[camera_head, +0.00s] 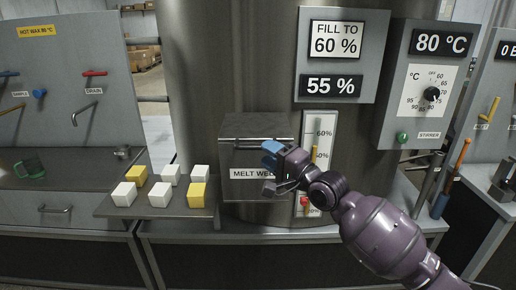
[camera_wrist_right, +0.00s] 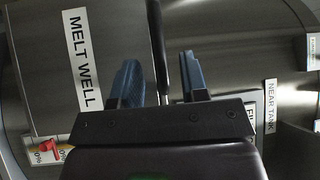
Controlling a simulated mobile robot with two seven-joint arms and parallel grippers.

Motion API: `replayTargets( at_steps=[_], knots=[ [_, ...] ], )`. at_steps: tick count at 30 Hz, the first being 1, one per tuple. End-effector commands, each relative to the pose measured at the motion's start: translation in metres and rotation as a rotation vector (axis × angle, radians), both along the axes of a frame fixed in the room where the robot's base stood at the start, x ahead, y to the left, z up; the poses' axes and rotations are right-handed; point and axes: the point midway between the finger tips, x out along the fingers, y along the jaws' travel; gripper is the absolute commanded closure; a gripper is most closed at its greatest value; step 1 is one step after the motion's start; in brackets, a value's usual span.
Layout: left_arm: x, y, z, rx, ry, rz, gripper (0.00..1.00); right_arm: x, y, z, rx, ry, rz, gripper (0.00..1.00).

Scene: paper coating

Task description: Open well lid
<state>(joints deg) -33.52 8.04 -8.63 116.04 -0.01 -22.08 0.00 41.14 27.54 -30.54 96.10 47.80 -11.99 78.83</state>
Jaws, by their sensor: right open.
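The melt well (camera_head: 240,187) is a grey metal box with a white "MELT WELL" label on the front of the big steel tank. Its lid (camera_head: 240,128) appears shut, with a thin horizontal bar handle (camera_head: 245,140) near its front edge. My right gripper (camera_head: 271,158) is at the right part of the box front, its blue fingers apart. In the right wrist view, the dark bar (camera_wrist_right: 157,45) runs between the two open fingers (camera_wrist_right: 160,82), and the label lies left of them. The jaws are not closed on the bar. My left gripper is not in view.
A shelf (camera_head: 175,211) with several white and yellow wax blocks (camera_head: 158,194) stands left of the well. A level gauge (camera_head: 322,135) with a red valve (camera_head: 304,201) is close to my right wrist. A green mug (camera_head: 34,167) stands on the left counter.

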Motion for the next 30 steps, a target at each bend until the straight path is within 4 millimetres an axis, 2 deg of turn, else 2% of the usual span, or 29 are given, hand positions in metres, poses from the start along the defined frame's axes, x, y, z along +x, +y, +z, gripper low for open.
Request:
replayTargets(
  at_steps=[3,9,21,29,30],
  knots=[
    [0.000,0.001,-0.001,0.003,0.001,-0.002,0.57,0.013,0.014,0.002,0.000,0.000,0.000,0.60],
    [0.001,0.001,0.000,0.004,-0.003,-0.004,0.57,0.026,0.027,0.004,-0.002,0.001,0.000,0.60],
    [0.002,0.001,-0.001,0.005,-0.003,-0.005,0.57,0.030,0.030,0.006,-0.001,-0.001,0.000,0.60],
    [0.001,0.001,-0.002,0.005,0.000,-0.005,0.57,0.030,0.030,0.005,-0.002,-0.001,0.000,1.00],
    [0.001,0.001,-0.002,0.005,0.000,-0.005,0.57,0.030,0.030,0.005,-0.002,-0.001,0.000,1.00]
  ],
)
